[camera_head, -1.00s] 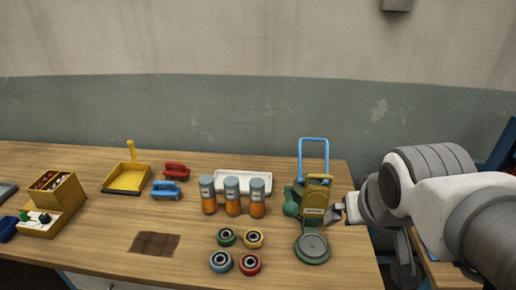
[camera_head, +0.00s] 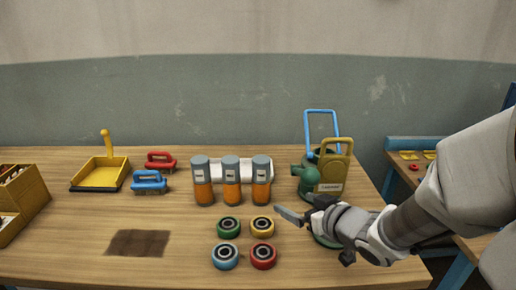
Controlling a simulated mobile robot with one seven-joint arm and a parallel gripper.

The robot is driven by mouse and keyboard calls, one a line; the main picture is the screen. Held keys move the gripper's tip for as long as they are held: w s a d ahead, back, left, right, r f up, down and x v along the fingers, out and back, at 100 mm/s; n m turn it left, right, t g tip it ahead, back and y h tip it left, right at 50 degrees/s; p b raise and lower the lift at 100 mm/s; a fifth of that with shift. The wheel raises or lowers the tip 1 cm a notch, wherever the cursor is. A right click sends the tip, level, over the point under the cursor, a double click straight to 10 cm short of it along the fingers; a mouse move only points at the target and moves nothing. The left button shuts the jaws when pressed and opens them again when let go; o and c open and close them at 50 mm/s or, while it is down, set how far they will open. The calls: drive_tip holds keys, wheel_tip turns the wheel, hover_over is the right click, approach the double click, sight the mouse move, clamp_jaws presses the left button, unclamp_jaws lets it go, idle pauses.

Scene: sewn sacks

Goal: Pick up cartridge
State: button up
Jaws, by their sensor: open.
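Three upright cylinders with grey tops and orange lower halves stand in a row at the middle of the table: a left one (camera_head: 202,182), a middle one (camera_head: 231,182) and a right one (camera_head: 261,182). They look like cartridges; which one is meant I cannot tell. My gripper (camera_head: 298,214) is open and empty, to the right of and nearer than the right cylinder, apart from it. It is above the table and partly hides the green round base at the right.
A white tray (camera_head: 226,164) lies behind the cylinders. Several coloured rings, among them a yellow one (camera_head: 262,227), lie in front. A green device (camera_head: 308,180) with a yellow handled plate (camera_head: 333,170) stands close behind my gripper. Brushes and a yellow dustpan (camera_head: 101,173) are left.

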sight(265, 190)
drive_tip(key=b+x, duration=0.1)
drive_tip(key=x, duration=0.4)
drive_tip(key=b+x, duration=0.1)
drive_tip(key=x, duration=0.5)
drive_tip(key=b+x, duration=0.2)
drive_tip(key=x, duration=0.4)
drive_tip(key=shift+w+a, duration=0.1)
drive_tip(key=shift+a, duration=0.3)
drive_tip(key=shift+r, duration=0.1)
clamp_jaws()
